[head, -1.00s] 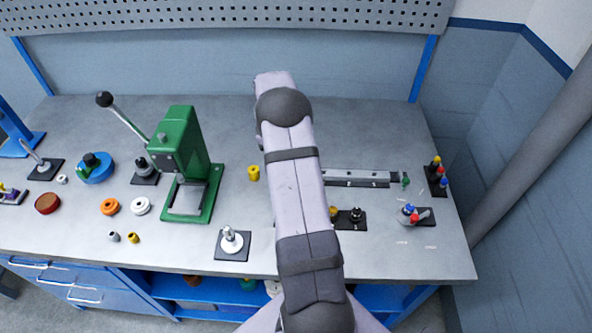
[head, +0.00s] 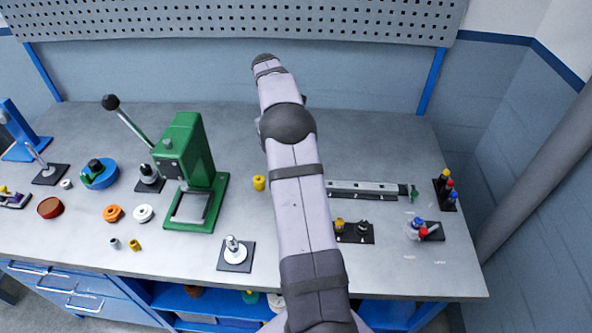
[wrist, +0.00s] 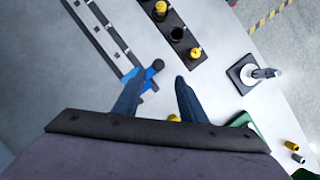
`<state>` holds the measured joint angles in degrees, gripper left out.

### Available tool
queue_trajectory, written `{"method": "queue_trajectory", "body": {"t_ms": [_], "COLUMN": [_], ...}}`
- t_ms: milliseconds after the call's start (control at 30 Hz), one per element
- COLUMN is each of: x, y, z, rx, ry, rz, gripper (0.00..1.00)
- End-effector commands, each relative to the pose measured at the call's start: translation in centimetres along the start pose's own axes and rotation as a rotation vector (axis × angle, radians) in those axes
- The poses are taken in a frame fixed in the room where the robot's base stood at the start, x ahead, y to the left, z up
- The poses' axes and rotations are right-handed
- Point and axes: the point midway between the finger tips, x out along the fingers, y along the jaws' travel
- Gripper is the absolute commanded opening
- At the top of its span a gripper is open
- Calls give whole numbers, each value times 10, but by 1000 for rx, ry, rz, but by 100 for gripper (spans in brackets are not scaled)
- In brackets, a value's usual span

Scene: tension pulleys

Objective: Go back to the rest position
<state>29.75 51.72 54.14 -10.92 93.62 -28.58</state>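My arm (head: 300,200) stands up across the middle of the head view, over the bench. In that view my gripper is hidden behind the arm. In the wrist view my gripper (wrist: 156,86) shows two dark blue fingers spread apart, with no part held between the tips. It hangs above the bench, pointing down at it. A rail (wrist: 98,30) with a black knob and blue end lies ahead and left of the fingers. A black holder (wrist: 182,36) with yellow pieces lies ahead and right.
A green press (head: 183,160) with a raised lever stands left of my arm. A white spindle on a black plate (head: 235,255) lies near the front edge. A yellow bushing (head: 259,183) stands beside my arm. A pegboard (head: 250,22) is behind.

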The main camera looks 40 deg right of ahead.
Motion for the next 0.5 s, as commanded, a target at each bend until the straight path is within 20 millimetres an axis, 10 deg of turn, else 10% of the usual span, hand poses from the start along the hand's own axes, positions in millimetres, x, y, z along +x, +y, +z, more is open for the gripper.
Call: {"method": "queue_trajectory", "body": {"t_ms": [500], "x": [-6], "y": [0], "z": [0], "rx": [0], "ry": [0], "rz": [-1], "gripper": [38]}}
